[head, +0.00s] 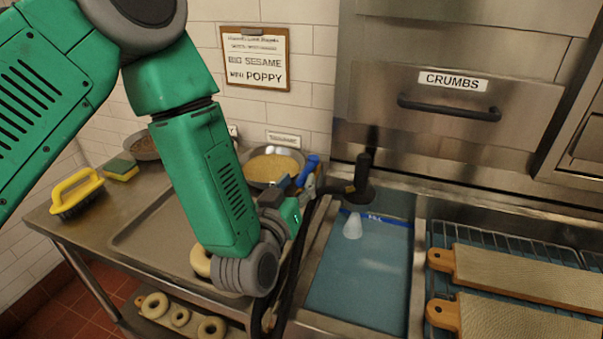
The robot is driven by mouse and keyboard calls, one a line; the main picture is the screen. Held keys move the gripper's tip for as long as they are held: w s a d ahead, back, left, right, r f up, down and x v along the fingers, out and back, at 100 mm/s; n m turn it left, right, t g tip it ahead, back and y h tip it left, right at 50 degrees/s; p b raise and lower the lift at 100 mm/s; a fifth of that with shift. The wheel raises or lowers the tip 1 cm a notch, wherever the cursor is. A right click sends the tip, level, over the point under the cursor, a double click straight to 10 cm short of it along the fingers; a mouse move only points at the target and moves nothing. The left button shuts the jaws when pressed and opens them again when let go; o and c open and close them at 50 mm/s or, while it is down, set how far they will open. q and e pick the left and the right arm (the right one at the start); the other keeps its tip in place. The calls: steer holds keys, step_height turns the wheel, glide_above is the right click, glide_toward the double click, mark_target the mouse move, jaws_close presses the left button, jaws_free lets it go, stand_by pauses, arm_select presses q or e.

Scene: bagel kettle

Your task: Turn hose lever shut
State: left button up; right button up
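A blue lever-like handle (308,169) stands up just behind my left gripper; it looks like the hose lever, but its joint is hidden. My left gripper (316,192) is at the left edge of the blue basin (350,281), close to or against this handle. Its fingers are small and overlapped by dark parts, so I cannot tell whether they are open or shut on it. A black upright nozzle (363,178) hangs over the basin just right of the gripper. A pale cone (352,226), perhaps water, shows below it. My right gripper is not in view.
A bowl of seeds (271,168) stands behind the gripper. A yellow-handled brush (76,193) and a sponge (121,169) lie at left. Two boards (520,277) rest on a rack at right. Bagels (211,328) lie below the counter. A CRUMBS drawer (451,106) is behind.

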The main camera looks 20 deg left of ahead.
arm_select(q)
steer(key=shift+w, duration=0.6)
steer(key=shift+w+d+r, duration=0.1)
steer(key=shift+w+d, duration=0.15)
steer(key=shift+w, duration=0.05)
steer(key=shift+w+d, duration=0.35)
steer(key=shift+d, duration=0.15)
steer(key=shift+a, duration=0.3)
jaws_close()
steer(key=shift+a, duration=0.15)
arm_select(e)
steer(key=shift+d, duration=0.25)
